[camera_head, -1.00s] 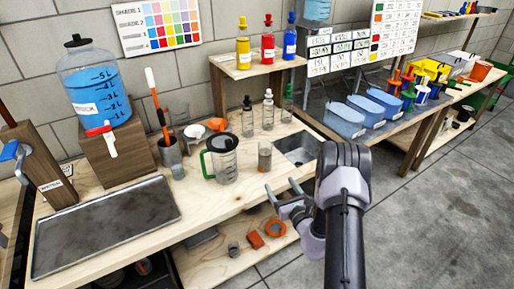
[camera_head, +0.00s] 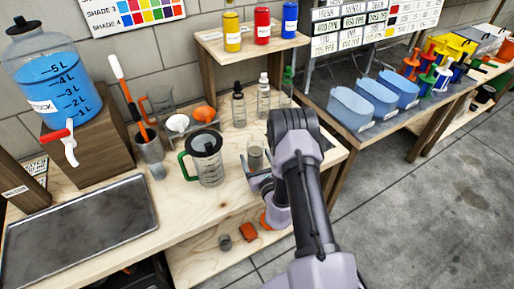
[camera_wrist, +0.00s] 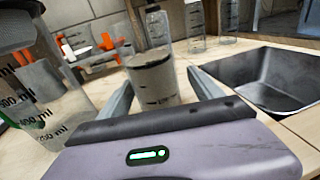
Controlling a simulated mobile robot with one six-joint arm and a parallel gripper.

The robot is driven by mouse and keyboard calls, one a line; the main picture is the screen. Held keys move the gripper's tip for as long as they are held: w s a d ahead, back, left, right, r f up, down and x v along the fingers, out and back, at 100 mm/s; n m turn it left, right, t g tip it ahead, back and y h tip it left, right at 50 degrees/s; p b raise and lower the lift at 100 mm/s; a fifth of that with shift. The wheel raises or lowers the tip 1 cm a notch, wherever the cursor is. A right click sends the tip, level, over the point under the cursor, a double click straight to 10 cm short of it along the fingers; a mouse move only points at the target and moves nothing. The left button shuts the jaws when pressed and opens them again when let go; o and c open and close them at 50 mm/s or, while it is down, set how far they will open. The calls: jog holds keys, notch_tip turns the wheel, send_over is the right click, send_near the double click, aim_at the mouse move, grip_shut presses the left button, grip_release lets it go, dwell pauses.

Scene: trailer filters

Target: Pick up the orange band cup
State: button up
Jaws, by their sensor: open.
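A small clear cup (camera_head: 256,153) with greyish-brown contents stands upright on the wooden bench, left of my arm. It also shows in the wrist view (camera_wrist: 154,82), in line with the gap between my fingers. I cannot make out an orange band on it. My gripper (camera_head: 251,170) is open, low over the bench at the near side of this cup. In the wrist view the fingers (camera_wrist: 161,78) reach to either side of the cup. I cannot tell whether they touch it. My arm hides part of the bench to the right.
A green-handled jug (camera_head: 207,160) stands left of the cup. Dropper bottles (camera_head: 263,98) stand behind it. A sink (camera_wrist: 275,75) lies to the right. An orange-handled beaker (camera_head: 160,110) is farther back. A metal tray (camera_head: 85,222) lies at the left.

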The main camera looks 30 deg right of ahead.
jog(key=shift+w, duration=0.15)
jog(key=shift+s+a+r, duration=0.15)
jog(key=shift+s+a, duration=0.1)
jog(key=shift+s, duration=0.05)
jog(key=shift+s+a+r, duration=0.1)
jog(key=shift+s, duration=0.05)
jog(key=c, duration=1.1)
grip_shut()
